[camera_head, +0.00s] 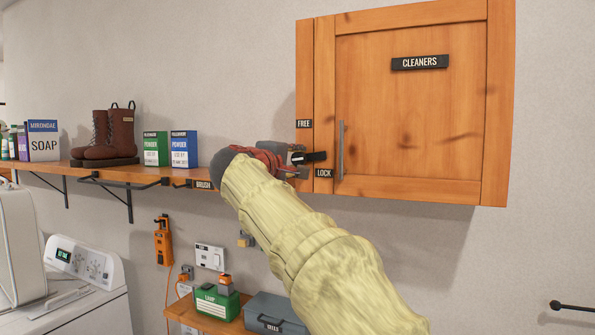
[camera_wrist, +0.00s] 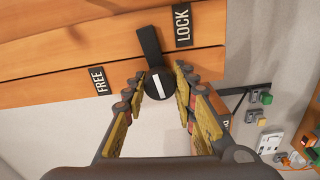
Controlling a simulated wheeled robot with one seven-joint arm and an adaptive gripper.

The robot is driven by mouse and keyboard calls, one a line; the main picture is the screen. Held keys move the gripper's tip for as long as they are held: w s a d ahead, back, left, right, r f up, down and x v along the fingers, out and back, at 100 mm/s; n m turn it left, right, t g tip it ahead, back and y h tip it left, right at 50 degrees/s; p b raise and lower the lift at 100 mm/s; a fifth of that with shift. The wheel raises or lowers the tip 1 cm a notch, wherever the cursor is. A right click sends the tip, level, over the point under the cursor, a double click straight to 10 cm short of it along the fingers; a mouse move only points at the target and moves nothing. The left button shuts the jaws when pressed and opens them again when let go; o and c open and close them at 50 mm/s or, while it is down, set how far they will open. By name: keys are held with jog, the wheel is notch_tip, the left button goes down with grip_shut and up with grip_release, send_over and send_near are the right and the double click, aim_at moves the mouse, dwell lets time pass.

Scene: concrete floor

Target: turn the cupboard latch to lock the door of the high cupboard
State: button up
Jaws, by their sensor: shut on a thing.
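The high cupboard (camera_head: 410,115) is orange wood with its door closed, a CLEANERS plate and a grey bar handle (camera_head: 341,150). The black cupboard latch (camera_head: 316,156) points right across the cupboard's left edge, just above the LOCK label (camera_head: 324,173) and below the FREE label (camera_head: 304,124). In the wrist view the latch's round knob (camera_wrist: 158,84) has a white stripe. Its bar (camera_wrist: 148,42) lies between FREE (camera_wrist: 98,80) and LOCK (camera_wrist: 182,25).
A shelf (camera_head: 150,175) left of the cupboard holds brown boots (camera_head: 108,135), powder boxes (camera_head: 170,148) and a soap box (camera_head: 43,140). A lower shelf carries a green box (camera_head: 217,303) and a grey box (camera_head: 275,312). The wall below the cupboard is mostly bare.

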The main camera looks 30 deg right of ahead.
jog(key=shift+f+m+b, duration=0.15)
jog(key=shift+m+b, duration=0.45)
jog(key=shift+m, duration=0.2)
jog(key=o, duration=1.1)
jog(key=shift+o, duration=0.3)
jog(key=v, duration=1.2)
